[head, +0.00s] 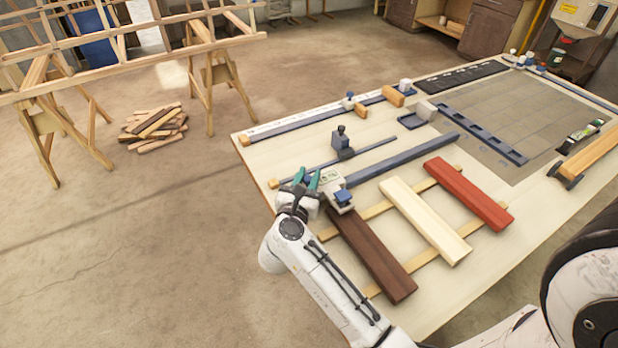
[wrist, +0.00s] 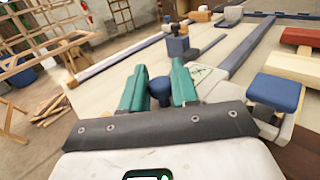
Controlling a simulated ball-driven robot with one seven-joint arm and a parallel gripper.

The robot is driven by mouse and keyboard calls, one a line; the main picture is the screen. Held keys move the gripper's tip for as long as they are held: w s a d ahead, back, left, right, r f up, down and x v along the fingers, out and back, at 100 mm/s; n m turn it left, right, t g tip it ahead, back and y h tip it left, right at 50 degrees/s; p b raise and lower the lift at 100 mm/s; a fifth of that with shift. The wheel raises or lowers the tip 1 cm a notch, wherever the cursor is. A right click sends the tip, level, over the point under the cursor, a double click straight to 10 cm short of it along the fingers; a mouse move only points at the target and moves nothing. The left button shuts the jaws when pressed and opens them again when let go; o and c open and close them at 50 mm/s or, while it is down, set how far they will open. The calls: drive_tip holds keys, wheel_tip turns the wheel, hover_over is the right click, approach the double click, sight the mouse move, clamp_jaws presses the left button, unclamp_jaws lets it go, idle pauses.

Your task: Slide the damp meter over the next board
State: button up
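The damp meter (head: 332,184) is a pale block with a small display and a blue pad (head: 343,197). It sits at the near end of a dark blue rail, by the upper end of the dark brown board (head: 372,256). The blue pad also shows in the wrist view (wrist: 275,92). The cream board (head: 425,221) and red board (head: 468,194) lie further right, apart from each other. My gripper (head: 307,178) is at the meter's left side. In the wrist view its teal fingers (wrist: 159,82) close on a dark blue knob (wrist: 160,92); the knob's base is hidden.
The boards lie across two wooden strips (head: 377,209). The blue rail (head: 408,160) runs above them. Grey mat (head: 530,105) covers the right part of the table. The table's left edge is close to my gripper.

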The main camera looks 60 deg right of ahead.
drive_tip(key=o, duration=0.3)
drive_tip(key=shift+r, duration=0.1)
drive_tip(key=b+v, duration=0.2)
drive_tip(key=v, duration=0.8)
drive_tip(key=shift+s+a, duration=0.2)
drive_tip(key=shift+a, duration=0.15)
